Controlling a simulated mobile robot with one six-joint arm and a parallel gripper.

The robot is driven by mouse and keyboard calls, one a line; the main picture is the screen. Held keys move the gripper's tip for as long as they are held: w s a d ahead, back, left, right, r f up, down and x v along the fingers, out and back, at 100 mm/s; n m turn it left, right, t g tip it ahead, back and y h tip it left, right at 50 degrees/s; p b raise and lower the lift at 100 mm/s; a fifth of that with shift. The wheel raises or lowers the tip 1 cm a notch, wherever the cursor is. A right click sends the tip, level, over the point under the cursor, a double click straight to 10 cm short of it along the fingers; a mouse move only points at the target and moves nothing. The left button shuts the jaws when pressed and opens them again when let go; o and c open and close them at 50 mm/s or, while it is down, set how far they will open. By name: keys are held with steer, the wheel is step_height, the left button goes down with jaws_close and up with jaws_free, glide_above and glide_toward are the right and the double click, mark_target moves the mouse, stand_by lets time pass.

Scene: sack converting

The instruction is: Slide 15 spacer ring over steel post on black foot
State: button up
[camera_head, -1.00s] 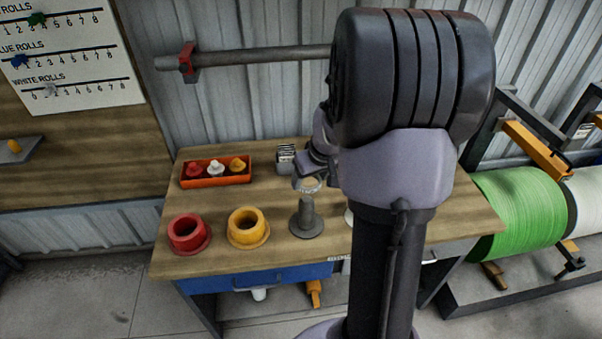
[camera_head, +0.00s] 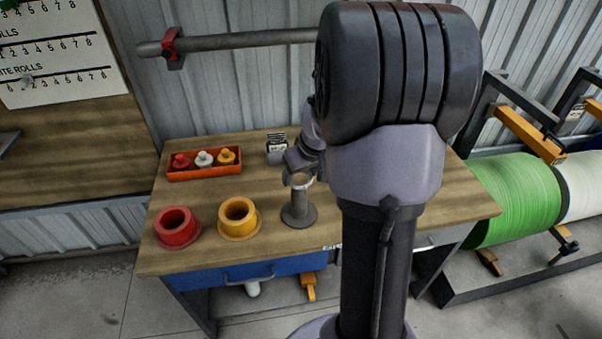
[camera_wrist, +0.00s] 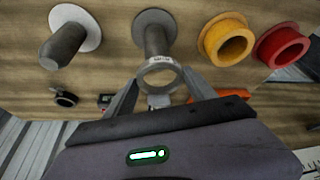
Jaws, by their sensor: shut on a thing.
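My gripper (camera_wrist: 158,88) is shut on a pale grey ring (camera_wrist: 160,65), with a fingertip at each side. A small mark on the ring's rim is too small to read. The ring (camera_head: 299,178) appears at the top end of a steel post (camera_head: 299,202) in the head view. The post stands upright on a round dark foot (camera_head: 299,217). In the wrist view, the post (camera_wrist: 156,38) ends just beyond the ring's rim, and the ring's hole looks offset from it. I cannot tell whether they touch. My arm hides part of the bench in the head view.
A yellow flanged core (camera_head: 239,219) and a red one (camera_head: 177,228) stand left of the post. An orange tray (camera_head: 205,173) holds small coloured pieces behind them. A second post on a white foot (camera_wrist: 88,27) and a small black ring (camera_wrist: 63,97) show in the wrist view.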

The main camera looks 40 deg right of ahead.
mark_target(301, 202)
steer(key=shift+f+b, duration=4.1)
steer(key=shift+f, duration=1.55)
steer(key=o, duration=1.7)
steer(key=p+v, duration=0.7)
steer(key=v, duration=1)
steer(key=shift+s+a+r+p, duration=0.1)
steer(key=shift+s+r+p, duration=0.1)
steer(key=shift+p, duration=0.1)
